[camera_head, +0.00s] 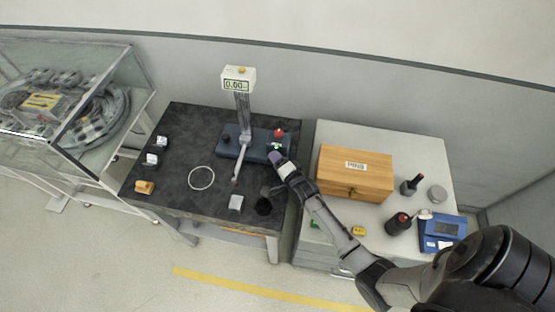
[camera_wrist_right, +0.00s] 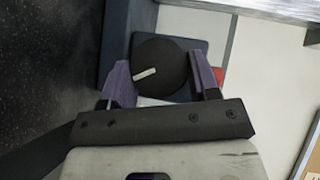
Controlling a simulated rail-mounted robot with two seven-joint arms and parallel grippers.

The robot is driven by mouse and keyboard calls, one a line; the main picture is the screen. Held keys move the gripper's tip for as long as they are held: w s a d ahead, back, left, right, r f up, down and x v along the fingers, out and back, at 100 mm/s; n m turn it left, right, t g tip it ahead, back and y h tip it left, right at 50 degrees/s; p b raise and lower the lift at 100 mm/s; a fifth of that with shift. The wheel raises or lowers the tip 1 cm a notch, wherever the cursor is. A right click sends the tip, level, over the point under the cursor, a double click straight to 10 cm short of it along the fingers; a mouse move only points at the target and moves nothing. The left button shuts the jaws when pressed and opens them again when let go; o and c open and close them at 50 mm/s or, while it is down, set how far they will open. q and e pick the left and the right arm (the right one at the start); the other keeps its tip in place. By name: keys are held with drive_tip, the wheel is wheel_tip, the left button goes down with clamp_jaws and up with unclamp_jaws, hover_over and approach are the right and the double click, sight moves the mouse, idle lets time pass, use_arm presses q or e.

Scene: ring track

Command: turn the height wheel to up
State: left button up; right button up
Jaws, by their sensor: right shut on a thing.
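The height wheel (camera_wrist_right: 170,62) is a round black knob with a white pointer mark, seen in the right wrist view. My right gripper (camera_wrist_right: 163,80) has its two purple fingers on either side of the wheel, shut on it. In the head view my right gripper (camera_head: 275,158) is at the right end of the blue base (camera_head: 230,143) of the measuring stand and mostly hides the wheel there. The stand's column carries a display (camera_head: 238,84) that seems to read 0.00. My left gripper is not in view.
A red button (camera_head: 279,133) sits on the base close to my right gripper. A wooden box (camera_head: 340,162) stands on the light table to the right.

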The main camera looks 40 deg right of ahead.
drive_tip(key=n+g+p, duration=0.1)
drive_tip(key=p, duration=0.2)
drive_tip(key=r+n+g+p, duration=0.1)
drive_tip(key=g+p, duration=0.1)
drive_tip(key=p, duration=0.2)
drive_tip(key=shift+w+a+h, duration=0.1)
drive_tip(key=shift+h, duration=0.2)
drive_tip(key=shift+f+n+g+h+p, duration=0.15)
drive_tip(key=shift+n+g+h+p, duration=0.15)
drive_tip(key=shift+n+g+p, duration=0.6)
drive_tip(key=shift+f, duration=0.1)
drive_tip(key=o, duration=0.6)
drive_tip(key=shift+o, duration=0.2)
drive_tip(key=shift+p, duration=0.3)
drive_tip(key=p+v, duration=1.1)
drive_tip(key=v, duration=0.1)
